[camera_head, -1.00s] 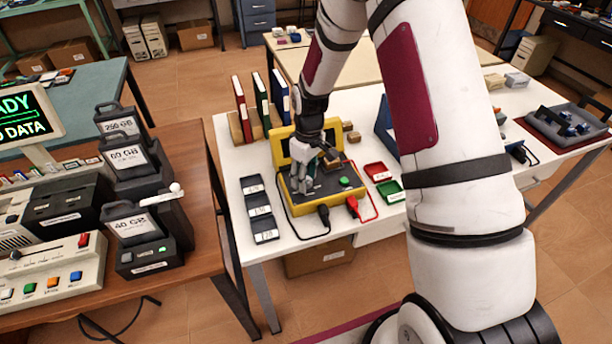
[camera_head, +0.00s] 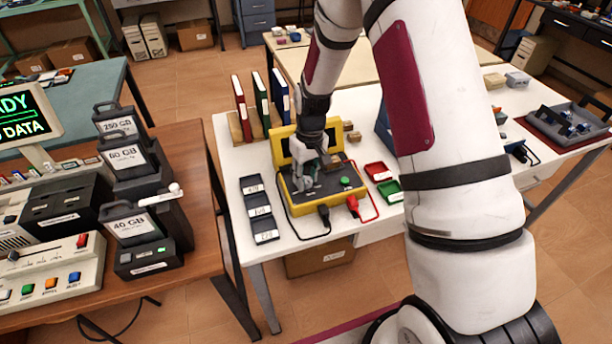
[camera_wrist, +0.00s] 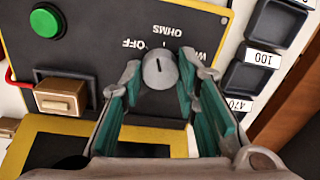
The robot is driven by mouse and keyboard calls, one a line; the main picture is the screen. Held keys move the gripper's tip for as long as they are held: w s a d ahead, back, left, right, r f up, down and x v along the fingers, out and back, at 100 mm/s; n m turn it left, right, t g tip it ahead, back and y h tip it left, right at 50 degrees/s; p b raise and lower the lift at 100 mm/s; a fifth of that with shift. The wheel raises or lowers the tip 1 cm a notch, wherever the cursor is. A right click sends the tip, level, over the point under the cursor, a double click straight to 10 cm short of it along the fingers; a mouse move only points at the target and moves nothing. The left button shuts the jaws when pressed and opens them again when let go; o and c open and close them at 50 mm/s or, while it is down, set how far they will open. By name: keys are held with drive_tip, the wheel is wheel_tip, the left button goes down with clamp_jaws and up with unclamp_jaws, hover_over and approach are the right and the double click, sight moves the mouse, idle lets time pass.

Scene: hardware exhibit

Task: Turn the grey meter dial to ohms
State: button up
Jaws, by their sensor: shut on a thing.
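The grey dial (camera_wrist: 160,72) sits on the dark face of the yellow meter (camera_head: 327,206). In the wrist view it is round, with a short dark pointer line running nearly up and down in the picture. Printed labels, upside down, stand around it: OHMS above, OFF close by at upper left, and a partly hidden one at right. My gripper (camera_wrist: 163,64) is shut on the dial, one fingertip on each side. In the head view my gripper (camera_head: 304,181) is low over the left part of the meter and hides the dial.
A green button (camera_head: 345,181) is on the meter's right part. A brass-coloured block (camera_wrist: 61,98) is beside my fingers. Black and red plugs (camera_head: 353,205) with leads are at the meter's front. Dark labelled trays (camera_head: 259,211) lie left; red and green trays (camera_head: 388,191) lie right.

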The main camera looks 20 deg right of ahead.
sight(309, 179)
drive_tip(key=shift+m, duration=2.1)
drive_tip(key=shift+s, duration=0.1)
drive_tip(key=o, duration=1.2)
drive_tip(key=shift+c, duration=0.2)
wheel_tip(309, 179, up, 12)
drive_tip(key=shift+d, duration=0.35)
